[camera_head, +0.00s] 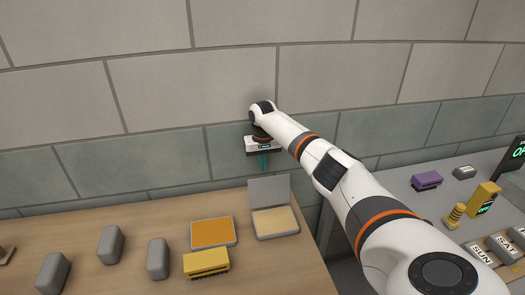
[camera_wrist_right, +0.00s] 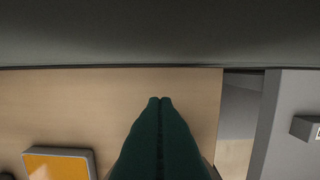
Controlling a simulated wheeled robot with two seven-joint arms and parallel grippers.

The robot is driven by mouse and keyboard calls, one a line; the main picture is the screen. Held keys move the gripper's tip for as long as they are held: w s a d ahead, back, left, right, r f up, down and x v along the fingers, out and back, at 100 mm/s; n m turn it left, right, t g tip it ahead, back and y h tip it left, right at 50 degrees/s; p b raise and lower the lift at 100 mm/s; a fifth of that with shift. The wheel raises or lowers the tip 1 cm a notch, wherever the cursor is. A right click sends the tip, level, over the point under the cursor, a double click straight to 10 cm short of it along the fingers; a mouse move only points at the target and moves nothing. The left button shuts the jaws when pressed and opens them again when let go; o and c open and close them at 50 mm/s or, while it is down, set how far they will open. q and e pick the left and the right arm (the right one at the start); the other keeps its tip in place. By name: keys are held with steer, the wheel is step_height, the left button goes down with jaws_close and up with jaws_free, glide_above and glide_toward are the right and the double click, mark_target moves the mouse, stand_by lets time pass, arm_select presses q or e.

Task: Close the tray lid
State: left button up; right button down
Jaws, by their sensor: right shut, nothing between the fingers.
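A tray (camera_head: 294,228) with a pale yellow inside stands near the table's right edge at the back. Its grey lid (camera_head: 269,191) stands upright along the tray's far side, open. My right gripper (camera_head: 264,169) is shut and empty. In the head view its green fingers show just above the lid's top edge, near the wall; I see no clear contact. In the right wrist view the shut fingers (camera_wrist_right: 160,100) point over the wooden table, and I cannot make out the lid or its tray there. My left gripper is not in view.
An orange-filled tray (camera_head: 213,234) sits left of the lidded tray, with a yellow block (camera_head: 206,262) in front. Several grey blocks (camera_head: 110,245) stand farther left. A grey table (camera_head: 399,182) with a purple block (camera_head: 426,181) is at right, across a gap. A brick wall (camera_head: 230,89) rises behind.

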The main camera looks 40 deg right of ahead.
mark_target(269, 190)
steer(key=shift+s+a+f+p, duration=0.1)
steer(key=shift+s+a+p, duration=0.4)
steer(key=shift+s+p, duration=0.3)
steer(key=shift+s+a+p, duration=0.45)
steer(key=shift+s+p, duration=0.25)
steer(key=shift+s, duration=0.2)
